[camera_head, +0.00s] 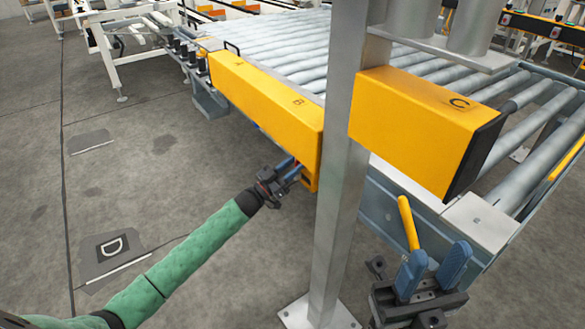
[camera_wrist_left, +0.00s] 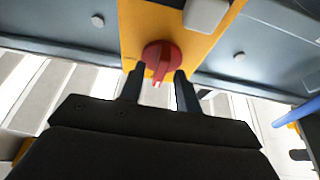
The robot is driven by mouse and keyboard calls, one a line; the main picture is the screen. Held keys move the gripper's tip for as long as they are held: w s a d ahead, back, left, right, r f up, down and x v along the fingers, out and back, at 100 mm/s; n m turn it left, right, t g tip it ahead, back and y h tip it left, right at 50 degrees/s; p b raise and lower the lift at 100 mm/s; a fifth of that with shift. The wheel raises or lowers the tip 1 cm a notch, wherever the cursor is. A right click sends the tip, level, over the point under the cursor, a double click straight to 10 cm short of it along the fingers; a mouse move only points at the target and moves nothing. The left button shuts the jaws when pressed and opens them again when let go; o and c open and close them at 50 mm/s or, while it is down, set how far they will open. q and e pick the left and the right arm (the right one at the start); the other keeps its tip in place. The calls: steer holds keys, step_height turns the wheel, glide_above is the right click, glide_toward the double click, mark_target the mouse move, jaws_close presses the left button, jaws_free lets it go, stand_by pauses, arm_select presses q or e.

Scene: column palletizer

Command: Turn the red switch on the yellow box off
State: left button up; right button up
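The yellow box (camera_head: 309,180) hangs below the long yellow guard of the roller conveyor, partly hidden by my left gripper and the steel post. In the left wrist view, the yellow box (camera_wrist_left: 205,45) carries a round red switch (camera_wrist_left: 160,56) and a whitish block beside it. My left gripper (camera_head: 291,168) is at the box with its fingers apart. In the left wrist view, the left gripper's fingertips (camera_wrist_left: 160,73) stand on either side of the switch's lower part; I cannot tell whether they touch it. My right gripper (camera_head: 432,268) is open and empty, right of the post.
A steel post (camera_head: 341,190) stands between my two grippers. The yellow guard (camera_head: 265,95) and a second yellow guard marked C (camera_head: 425,130) edge the roller conveyor (camera_head: 285,45). A yellow bar (camera_head: 408,222) rises beside my right gripper.

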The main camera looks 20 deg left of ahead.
arm_select(q)
jaws_close()
